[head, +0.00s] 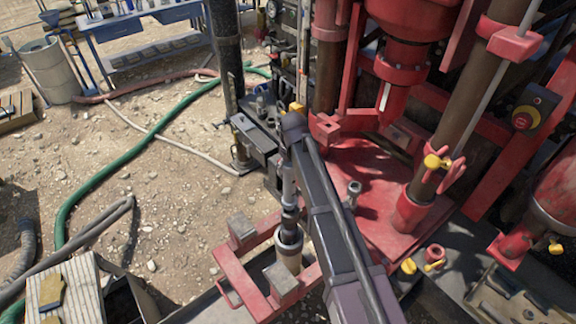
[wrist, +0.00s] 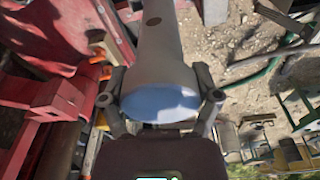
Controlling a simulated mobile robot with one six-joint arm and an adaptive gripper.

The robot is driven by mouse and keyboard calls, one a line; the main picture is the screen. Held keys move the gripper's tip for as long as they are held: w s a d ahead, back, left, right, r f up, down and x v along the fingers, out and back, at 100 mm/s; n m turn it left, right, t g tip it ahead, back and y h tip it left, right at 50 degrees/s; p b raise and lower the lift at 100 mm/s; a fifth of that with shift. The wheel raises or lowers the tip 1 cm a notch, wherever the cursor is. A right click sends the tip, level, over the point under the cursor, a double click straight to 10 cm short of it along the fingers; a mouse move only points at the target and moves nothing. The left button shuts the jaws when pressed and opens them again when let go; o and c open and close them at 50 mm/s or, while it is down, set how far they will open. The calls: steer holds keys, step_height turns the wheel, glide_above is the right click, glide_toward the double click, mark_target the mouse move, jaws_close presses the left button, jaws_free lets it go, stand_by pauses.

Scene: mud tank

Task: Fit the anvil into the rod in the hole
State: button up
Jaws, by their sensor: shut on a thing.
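My gripper (wrist: 161,98) is shut on a smooth pale grey, round metal piece, which I take to be the anvil (wrist: 158,50). One finger presses on each side of its near end, and its bluish end face points toward the wrist camera. In the head view my gripper (head: 290,220) hangs down over a pale grey cylinder (head: 288,250), seemingly the same piece, between the bars of a red frame (head: 252,285). Its lower end is hidden, so I cannot tell whether it touches the rod. I cannot make out the rod or the hole.
Grey blocks (head: 281,278) stand on the red frame close to the gripper. The red drill rig (head: 385,170) rises to the right. A wooden crate (head: 62,285) is at lower left. Hoses (head: 140,150) cross the stony ground. A blue workbench (head: 150,25) stands at the back.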

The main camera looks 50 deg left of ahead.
mark_target(290, 178)
steer(key=shift+f+b, duration=2.45)
steer(key=shift+f, duration=0.3)
steer(key=o, duration=1.1)
steer(key=shift+o, duration=0.2)
steer(key=shift+w, duration=0.2)
